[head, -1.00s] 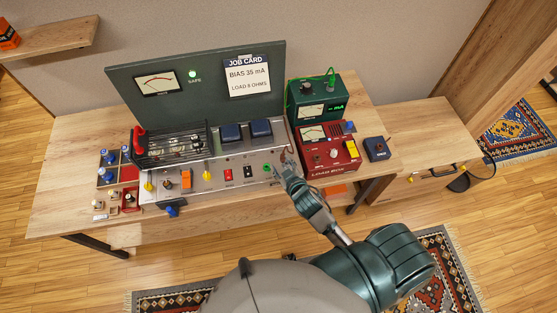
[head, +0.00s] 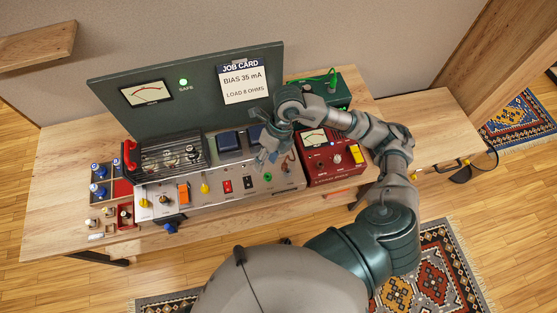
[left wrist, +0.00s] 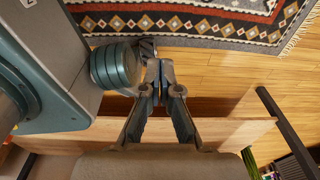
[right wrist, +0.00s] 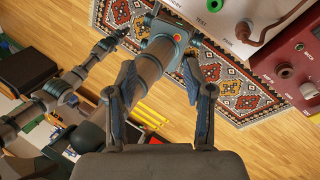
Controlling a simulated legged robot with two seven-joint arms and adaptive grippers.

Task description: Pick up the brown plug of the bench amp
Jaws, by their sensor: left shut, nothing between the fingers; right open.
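The bench amp (head: 225,186) stands on the wooden bench, its green back panel raised. A small brownish part (head: 288,163), perhaps the brown plug, shows at the right end of its top. A brown-red ringed part (right wrist: 243,31) shows on the amp's pale panel in the right wrist view; I cannot tell if it is the same part. My right gripper (head: 262,158) is open over the amp's right half, left of the brownish part. In the right wrist view it (right wrist: 158,72) is empty. My left gripper (left wrist: 163,72) is shut and empty, away from the bench.
The red load box (head: 333,169) stands right of the amp, under my right forearm. The green meter box (head: 336,91) is behind it, partly hidden. A parts tray (head: 120,190) and small parts lie at left. A patterned rug (head: 440,260) covers floor in front.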

